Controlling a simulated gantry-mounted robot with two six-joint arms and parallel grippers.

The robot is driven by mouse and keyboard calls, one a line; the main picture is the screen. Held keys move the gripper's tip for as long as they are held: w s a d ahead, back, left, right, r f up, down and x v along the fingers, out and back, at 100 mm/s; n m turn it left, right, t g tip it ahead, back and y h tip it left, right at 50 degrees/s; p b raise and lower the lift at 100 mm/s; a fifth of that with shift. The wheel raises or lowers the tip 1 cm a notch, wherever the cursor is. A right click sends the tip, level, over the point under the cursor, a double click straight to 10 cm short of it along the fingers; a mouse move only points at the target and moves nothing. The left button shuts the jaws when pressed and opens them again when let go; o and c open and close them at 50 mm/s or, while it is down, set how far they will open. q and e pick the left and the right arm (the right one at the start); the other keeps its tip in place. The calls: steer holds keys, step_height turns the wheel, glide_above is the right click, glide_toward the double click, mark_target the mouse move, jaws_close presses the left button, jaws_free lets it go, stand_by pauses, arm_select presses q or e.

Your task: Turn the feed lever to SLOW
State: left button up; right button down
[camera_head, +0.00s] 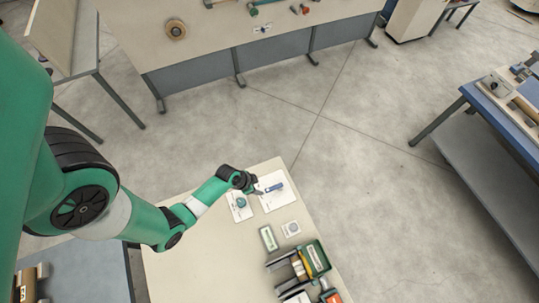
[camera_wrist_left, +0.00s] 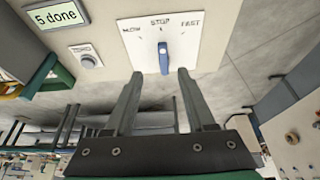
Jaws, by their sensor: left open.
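The blue feed lever (camera_wrist_left: 164,56) stands on a white plate (camera_wrist_left: 196,42) marked SLOW, STOP and FAST. Its end lies under the STOP mark, about midway between SLOW and FAST. In the head view the lever (camera_head: 274,187) lies on its plate near the table's far end. My left gripper (camera_wrist_left: 160,74) is open, its two fingers to either side of the lever's near end in the wrist view, apart from it as far as I can tell. In the head view my left gripper (camera_head: 258,190) is just left of the lever. My right gripper is out of sight.
A display (camera_wrist_left: 55,14) reads "5 done", beside a round button (camera_wrist_left: 88,60). A second plate with a teal knob (camera_head: 241,202) is left of the lever plate. The green winder housing (camera_head: 316,258) stands nearer on the table. Open floor lies beyond the table's right edge.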

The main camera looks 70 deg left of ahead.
mark_target(269, 190)
arm_select(q)
steer(key=b+x, duration=1)
steer(key=shift+w+a+f, duration=0.1)
steer(key=shift+w+a, duration=0.05)
steer(key=shift+a, duration=0.1)
steer(key=shift+w+f, duration=0.3)
steer(key=shift+f, duration=0.1)
steer(key=shift+c, duration=0.3)
jaws_close()
stand_by(0.6)
